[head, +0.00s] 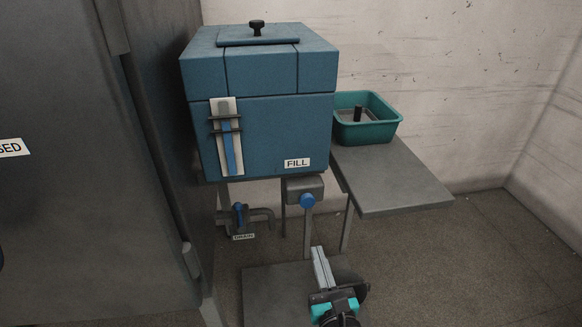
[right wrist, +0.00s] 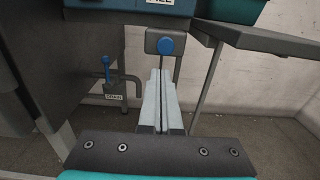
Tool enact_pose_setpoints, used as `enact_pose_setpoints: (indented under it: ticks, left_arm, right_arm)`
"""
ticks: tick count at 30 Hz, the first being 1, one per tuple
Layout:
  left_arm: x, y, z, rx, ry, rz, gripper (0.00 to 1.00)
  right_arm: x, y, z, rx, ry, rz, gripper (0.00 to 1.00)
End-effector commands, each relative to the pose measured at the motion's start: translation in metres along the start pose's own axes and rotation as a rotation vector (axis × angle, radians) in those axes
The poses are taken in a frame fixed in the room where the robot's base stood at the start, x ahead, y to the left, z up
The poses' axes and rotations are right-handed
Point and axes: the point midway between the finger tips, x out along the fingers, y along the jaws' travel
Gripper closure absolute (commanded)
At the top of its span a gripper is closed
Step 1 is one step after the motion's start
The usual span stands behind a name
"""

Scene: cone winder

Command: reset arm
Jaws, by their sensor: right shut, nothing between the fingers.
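My right gripper (head: 318,252) is in the lower middle of the head view, pointing away from me toward the blue tank. Its two pale fingers lie side by side, shut with nothing between them. In the right wrist view the shut fingers (right wrist: 161,88) point toward the blue round knob (right wrist: 166,46) under the tank. From these views I cannot tell the gap, but no contact shows. My left gripper is not in view.
A blue tank (head: 262,135) marked FILL has a level gauge and a black-knobbed lid (head: 258,38). A drain valve (head: 239,214) sits below it. A teal bin (head: 368,130) stands on a grey side shelf (head: 400,180). A large grey cabinet (head: 70,170) blocks the left. Floor at right is clear.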

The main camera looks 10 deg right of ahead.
Motion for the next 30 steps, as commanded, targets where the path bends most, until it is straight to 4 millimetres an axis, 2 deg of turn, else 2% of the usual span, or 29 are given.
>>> enact_pose_setpoints:
  ticks: [2, 5, 8, 14, 17, 21, 23, 27, 30]
  left_arm:
    - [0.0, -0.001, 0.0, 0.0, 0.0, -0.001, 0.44]
    - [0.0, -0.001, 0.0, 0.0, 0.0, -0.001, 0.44]
    - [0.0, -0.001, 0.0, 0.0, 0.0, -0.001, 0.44]
    - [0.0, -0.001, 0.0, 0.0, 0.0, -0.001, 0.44]
    - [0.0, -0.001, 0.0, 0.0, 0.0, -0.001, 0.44]
    - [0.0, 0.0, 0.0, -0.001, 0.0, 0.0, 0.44]
    - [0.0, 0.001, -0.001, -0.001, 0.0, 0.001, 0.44]
    - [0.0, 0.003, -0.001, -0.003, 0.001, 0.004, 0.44]
    - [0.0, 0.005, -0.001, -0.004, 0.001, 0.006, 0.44]
  right_arm:
    - [0.0, 0.001, -0.003, -0.018, 0.007, 0.003, 1.0]
    - [-0.003, 0.003, -0.021, -0.126, 0.045, 0.022, 1.0]
    - [-0.011, 0.006, -0.059, -0.353, 0.119, 0.074, 1.0]
    - [-0.049, 0.01, -0.162, -0.969, 0.291, 0.299, 1.0]
    - [-0.079, 0.007, -0.212, -1.266, 0.354, 0.462, 1.0]
    - [-0.13, -0.002, -0.276, -1.651, 0.398, 0.744, 1.0]
    - [-0.156, -0.008, -0.3, -1.803, 0.396, 0.886, 1.0]
    - [-0.223, -0.024, -0.35, -2.11, 0.333, 1.262, 1.0]
    - [-0.273, -0.039, -0.377, -2.275, 0.228, 1.554, 1.0]
